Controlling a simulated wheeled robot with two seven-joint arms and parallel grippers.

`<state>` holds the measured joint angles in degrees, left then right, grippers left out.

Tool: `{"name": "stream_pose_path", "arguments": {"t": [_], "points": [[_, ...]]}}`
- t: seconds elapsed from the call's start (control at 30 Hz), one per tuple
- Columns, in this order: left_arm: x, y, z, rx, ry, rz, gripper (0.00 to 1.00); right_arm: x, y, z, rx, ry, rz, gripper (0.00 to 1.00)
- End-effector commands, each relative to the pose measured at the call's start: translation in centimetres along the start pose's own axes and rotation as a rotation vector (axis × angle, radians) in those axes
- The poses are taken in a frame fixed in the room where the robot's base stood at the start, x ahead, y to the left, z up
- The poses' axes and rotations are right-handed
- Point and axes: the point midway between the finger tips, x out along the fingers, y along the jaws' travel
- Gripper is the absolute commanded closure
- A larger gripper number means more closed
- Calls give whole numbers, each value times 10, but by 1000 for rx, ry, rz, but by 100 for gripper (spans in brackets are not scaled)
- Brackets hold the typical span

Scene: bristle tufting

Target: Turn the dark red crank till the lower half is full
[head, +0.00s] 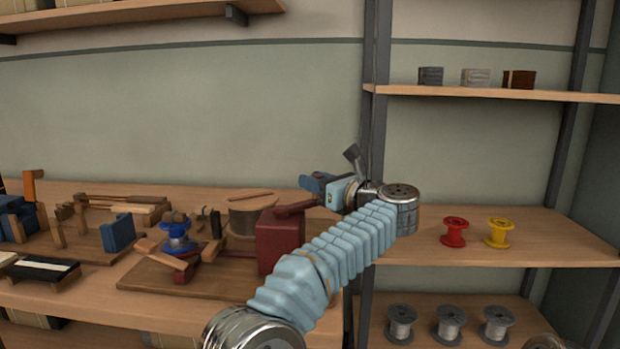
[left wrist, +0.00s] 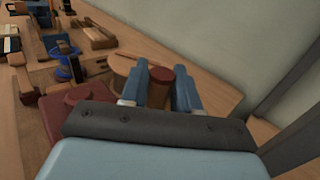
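A dark red box (head: 282,243) stands on a wooden board on the bench. A dark red crank arm (head: 297,209) runs from its top to the right. My left gripper (head: 312,184) is over the arm's outer end. A blue reel holder (head: 178,238) and a wooden drum (head: 250,218) stand left of and behind the box. No filled lower half can be made out. My right gripper is out of view.
Wooden blocks and blue clamps (head: 116,234) crowd the bench's left. A dark metal post (head: 375,120) stands just right of my gripper. Red (head: 454,232) and yellow (head: 499,232) spools stand on the right shelf, with grey wire spools (head: 449,325) below.

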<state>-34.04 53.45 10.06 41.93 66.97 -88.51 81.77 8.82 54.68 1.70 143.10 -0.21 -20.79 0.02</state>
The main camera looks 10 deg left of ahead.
Motion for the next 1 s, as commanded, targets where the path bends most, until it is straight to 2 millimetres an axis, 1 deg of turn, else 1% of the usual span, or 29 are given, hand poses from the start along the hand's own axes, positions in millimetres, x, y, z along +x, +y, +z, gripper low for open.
{"name": "stream_pose_path", "arguments": {"t": [0.73,0.77,0.8,0.83,0.87,1.0], "points": [[1,0,1,-1,-3,-11,100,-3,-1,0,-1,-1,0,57],[1,0,1,-1,-3,-11,64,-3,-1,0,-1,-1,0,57],[1,1,1,-1,-2,-10,58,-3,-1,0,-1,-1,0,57],[1,1,1,-1,-2,-10,54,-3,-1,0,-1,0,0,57],[1,1,1,-1,-2,-10,51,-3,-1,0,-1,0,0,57],[1,1,1,-1,-2,-9,51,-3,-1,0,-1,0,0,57]]}}
